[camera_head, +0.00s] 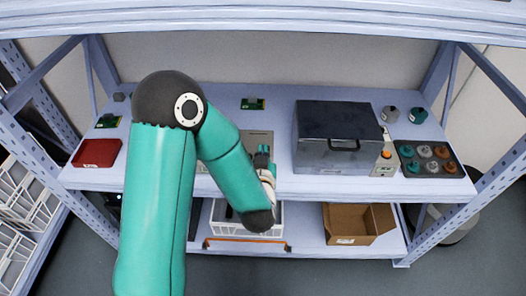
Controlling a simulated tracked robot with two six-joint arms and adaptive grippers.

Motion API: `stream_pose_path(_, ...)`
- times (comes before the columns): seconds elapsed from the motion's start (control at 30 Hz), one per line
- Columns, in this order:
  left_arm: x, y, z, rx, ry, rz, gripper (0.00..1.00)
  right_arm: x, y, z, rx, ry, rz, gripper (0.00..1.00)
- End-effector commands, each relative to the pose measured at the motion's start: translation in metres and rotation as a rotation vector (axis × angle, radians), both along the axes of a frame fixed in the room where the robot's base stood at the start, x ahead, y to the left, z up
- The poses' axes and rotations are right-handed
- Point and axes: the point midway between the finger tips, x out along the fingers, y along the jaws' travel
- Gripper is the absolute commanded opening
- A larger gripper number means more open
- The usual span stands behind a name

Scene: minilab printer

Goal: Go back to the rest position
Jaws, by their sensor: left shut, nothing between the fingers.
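My left arm (157,210) comes in from the lower left, bends at a dark elbow and reaches down toward the front middle of the shelf. My left gripper (263,152) is small in the view, at the front of the upper shelf board, partly hidden by my own forearm and wrist. It is shut with nothing held. It is in front of a flat grey-brown panel (258,138) on the shelf. My right gripper is not in view.
The upper shelf (288,180) holds a red tray (97,153), green circuit boards (253,104), a grey machine with a dark lid (338,138), a button box (385,160) and a dark tray of round parts (408,173). Below are a white crate (213,228) and a cardboard box (346,228).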

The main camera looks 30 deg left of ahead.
Motion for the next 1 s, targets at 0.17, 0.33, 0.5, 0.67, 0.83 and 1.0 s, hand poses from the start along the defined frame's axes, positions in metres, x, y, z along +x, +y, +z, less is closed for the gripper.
stream_pose_path(0.17,0.000,0.000,0.000,0.000,0.000,0.000,0.00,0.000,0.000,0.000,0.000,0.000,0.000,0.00)
stream_pose_path(0.33,0.001,-0.005,-0.011,-0.022,0.025,-0.021,0.00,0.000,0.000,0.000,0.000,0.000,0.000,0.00)
stream_pose_path(0.5,-0.002,-0.035,-0.068,-0.155,0.173,-0.136,0.00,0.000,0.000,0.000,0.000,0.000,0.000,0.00)
stream_pose_path(0.67,-0.036,-0.089,-0.152,-0.371,0.446,-0.298,0.00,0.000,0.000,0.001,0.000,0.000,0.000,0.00)
stream_pose_path(0.83,-0.107,-0.143,-0.221,-0.588,0.780,-0.441,0.00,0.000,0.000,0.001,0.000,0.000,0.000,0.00)
stream_pose_path(1.0,-0.170,-0.171,-0.249,-0.715,1.028,-0.516,0.00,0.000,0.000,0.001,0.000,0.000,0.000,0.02)
